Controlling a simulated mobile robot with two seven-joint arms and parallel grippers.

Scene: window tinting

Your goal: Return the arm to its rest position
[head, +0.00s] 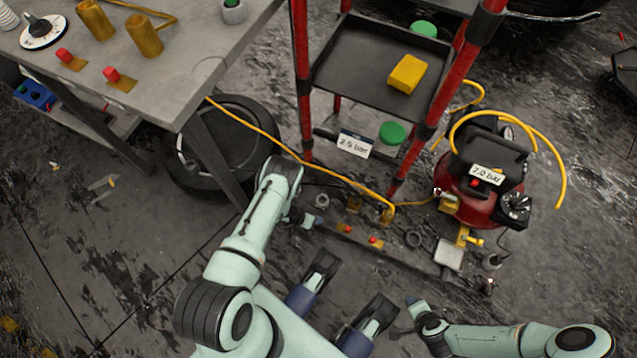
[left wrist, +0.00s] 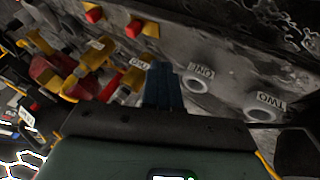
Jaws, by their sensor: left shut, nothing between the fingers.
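My left arm reaches up from the bottom of the head view and bends over at the top. Its gripper (head: 311,220) points down and right, small and partly hidden by the wrist, above the floor near the red shelf frame. In the left wrist view the dark blue fingers (left wrist: 164,88) are together with nothing between them. My right arm comes in from the lower right, and its dark end (head: 412,304) is near the bottom middle. Its fingers are too small to judge.
A grey workbench (head: 190,75) stands at upper left, with a tyre (head: 190,170) beside it. A red-framed shelf (head: 340,60) bears a yellow sponge-like block (head: 407,74). A red compressor (head: 482,200) with a yellow hose stands right. Labelled rings (left wrist: 262,108) lie near the left fingers. Lower-left floor is mostly clear.

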